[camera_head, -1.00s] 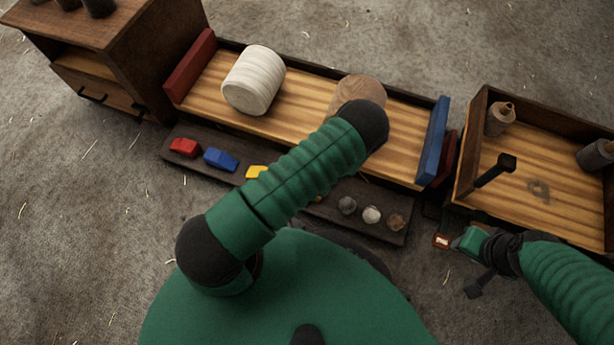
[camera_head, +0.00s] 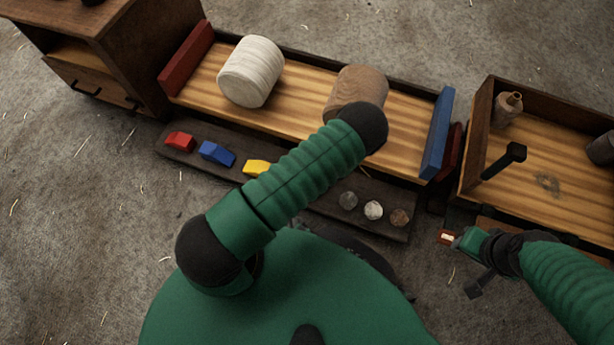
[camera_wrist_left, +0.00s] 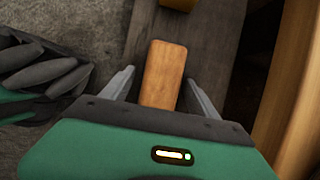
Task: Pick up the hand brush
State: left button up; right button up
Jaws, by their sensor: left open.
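A plain orange-brown wooden piece (camera_wrist_left: 165,75) lies on a dark grey strip in the left wrist view. I take it for the hand brush; no bristles show. My left gripper (camera_wrist_left: 157,84) is open, with one finger on each side of its near end; I cannot tell whether they touch it. In the head view my left arm hides this gripper and the piece. My right gripper (camera_head: 458,239) is at the lower right, by a small red-brown piece with a white patch (camera_head: 446,237); its jaws are unclear.
The dark front shelf (camera_head: 325,208) holds red (camera_head: 180,141), blue (camera_head: 216,153) and yellow (camera_head: 257,167) blocks and three small round pieces. Behind it, a wooden tray (camera_head: 292,103) holds a white roll (camera_head: 251,71) and a wooden cylinder (camera_head: 357,92). A walled box (camera_head: 520,165) stands right.

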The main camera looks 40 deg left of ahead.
pick_arm(q)
grip_shut()
dwell(0.3)
